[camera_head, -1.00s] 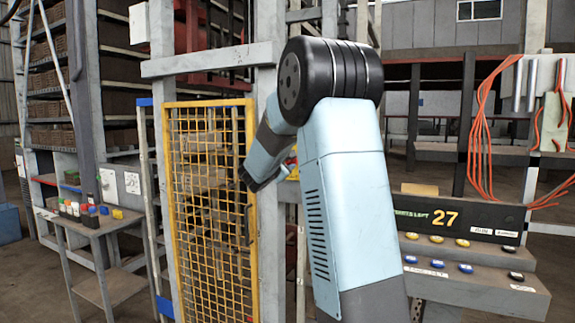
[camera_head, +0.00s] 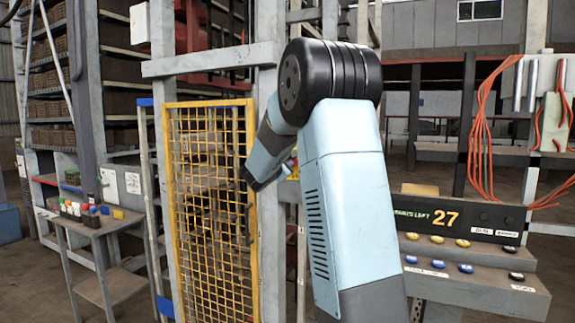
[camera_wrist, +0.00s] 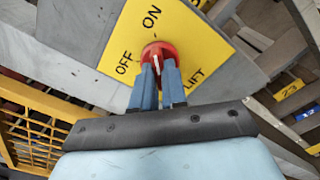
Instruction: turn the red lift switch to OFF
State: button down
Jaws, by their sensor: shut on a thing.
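The red lift switch (camera_wrist: 158,49) is a round knob with a pale mark on a yellow plate (camera_wrist: 190,38) in the wrist view. The plate reads ON at the top, OFF to the left of the knob and LIFT to the lower right. My gripper (camera_wrist: 159,68) has its two blue-grey fingers on either side of the knob's grip, shut on it. The fingers cover part of the knob, and I cannot tell exactly which word its mark points at. In the head view my arm hides the switch and fingertips; only a sliver of the yellow plate (camera_head: 293,174) shows.
A yellow mesh gate (camera_head: 210,200) stands left of my arm and also shows in the wrist view (camera_wrist: 40,125). A button console (camera_head: 465,262) with a display reading 27 is at right. A small table (camera_head: 95,225) with coloured blocks stands at left.

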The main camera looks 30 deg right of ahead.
jog(key=shift+n, duration=0.4)
jog(key=n, duration=1.7)
jog(key=shift+a+r, duration=0.15)
dwell(0.5)
jog(key=c, duration=1.4)
grip_release()
jog(key=shift+w, duration=0.1)
jog(key=shift+o, duration=1.2)
